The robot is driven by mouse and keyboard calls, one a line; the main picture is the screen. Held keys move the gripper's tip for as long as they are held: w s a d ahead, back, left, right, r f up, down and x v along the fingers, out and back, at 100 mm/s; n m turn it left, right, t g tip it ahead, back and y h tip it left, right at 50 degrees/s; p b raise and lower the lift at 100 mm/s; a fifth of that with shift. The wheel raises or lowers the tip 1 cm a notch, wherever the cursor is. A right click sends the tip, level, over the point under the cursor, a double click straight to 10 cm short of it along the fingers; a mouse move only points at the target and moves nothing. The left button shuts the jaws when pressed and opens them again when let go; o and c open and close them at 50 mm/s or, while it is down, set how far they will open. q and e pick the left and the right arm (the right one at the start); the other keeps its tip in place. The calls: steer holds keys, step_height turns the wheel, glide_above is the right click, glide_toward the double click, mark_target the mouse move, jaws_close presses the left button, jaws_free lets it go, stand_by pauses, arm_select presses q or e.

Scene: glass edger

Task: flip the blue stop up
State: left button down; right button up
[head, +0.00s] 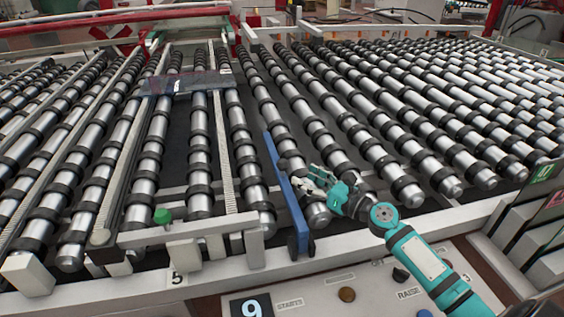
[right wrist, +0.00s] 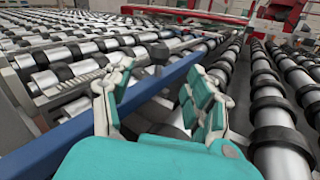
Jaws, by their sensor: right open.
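The blue stop (head: 284,190) is a long flat blue bar, running lengthwise beside the rollers, its near rounded end at the conveyor's front rail. Its tilt is hard to judge. In the right wrist view the blue stop (right wrist: 145,88) runs diagonally from lower left, behind the left finger and across the gap ahead of the fingers. My right gripper (head: 309,180) is open, just right of the bar around its middle. Its two fingers are spread with nothing gripped in the right wrist view (right wrist: 158,88); contact with the bar cannot be told. My left gripper is out of view.
Rows of steel rollers (head: 375,150) with black rings fill the bed. A dark bluish plate (head: 190,82) lies across rollers at the back left. A green knob (head: 162,216) sits on the left frame. A panel with buttons (head: 347,294) is at the front.

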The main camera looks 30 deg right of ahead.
mark_target(281, 165)
steer(key=x, duration=0.4)
steer(key=shift+r, duration=0.25)
steer(key=x, duration=0.4)
steer(key=shift+f+p, duration=0.3)
steer(key=shift+p, duration=0.05)
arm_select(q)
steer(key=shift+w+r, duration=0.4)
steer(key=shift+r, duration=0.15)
arm_select(e)
steer(key=shift+w+a, duration=0.25)
steer(key=shift+w, duration=0.3)
jaws_close()
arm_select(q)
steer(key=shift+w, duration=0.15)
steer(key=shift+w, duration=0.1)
arm_select(e)
steer(key=shift+w+a+f, duration=0.1)
steer(key=shift+f, duration=0.05)
